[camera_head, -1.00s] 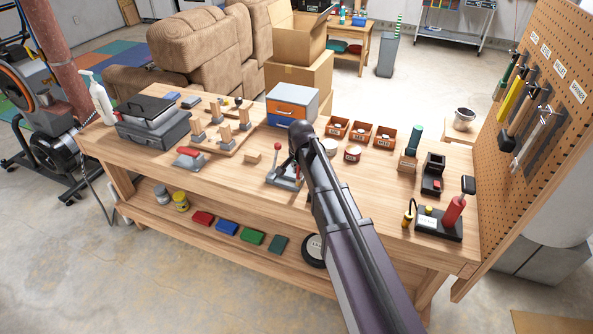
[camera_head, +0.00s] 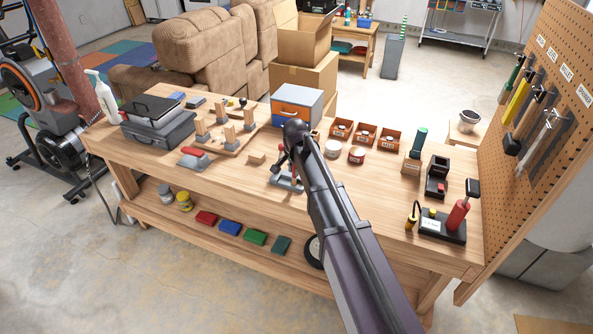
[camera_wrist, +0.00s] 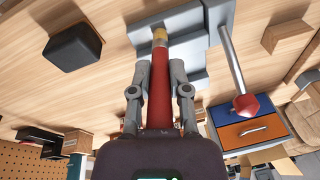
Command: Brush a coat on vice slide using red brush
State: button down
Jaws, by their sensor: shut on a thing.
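My gripper (camera_wrist: 160,78) is shut on the red handle of the brush (camera_wrist: 159,92), with a finger on either side. The brush's brass-coloured ferrule (camera_wrist: 159,36) points away from the gripper and overlaps the grey vice (camera_wrist: 203,72) in the wrist view. I cannot tell whether the bristles touch the vice slide. The vice lever ends in a red knob (camera_wrist: 246,105), right of the brush. In the head view, my gripper (camera_head: 296,150) is above the vice (camera_head: 285,182), and my arm hides much of it. The brush is mostly hidden there.
A grey, blue and orange drawer box (camera_head: 297,105) stands behind the vice. A small wooden block (camera_head: 257,158) lies left of it. A dark block (camera_wrist: 72,47) lies left of the brush in the wrist view.

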jog(key=shift+a, duration=0.1)
dwell(0.3)
jog(key=shift+w+a, duration=0.25)
jog(key=shift+a, duration=0.4)
jog(key=shift+w+a, duration=0.25)
jog(key=shift+a, duration=0.4)
jog(key=shift+w+a, duration=0.1)
jog(key=shift+a, duration=0.05)
jog(key=shift+w+a, duration=0.3)
jog(key=shift+a, duration=0.55)
jog(key=shift+d, duration=0.1)
jog(key=shift+s+d, duration=0.3)
jog(key=shift+d, duration=0.4)
jog(key=shift+s+d, duration=0.25)
jog(key=shift+d, duration=0.4)
jog(key=shift+s+d, duration=0.25)
jog(key=shift+d, duration=0.45)
jog(key=shift+s+d, duration=0.25)
jog(key=shift+d, duration=0.45)
jog(key=shift+d, duration=0.1)
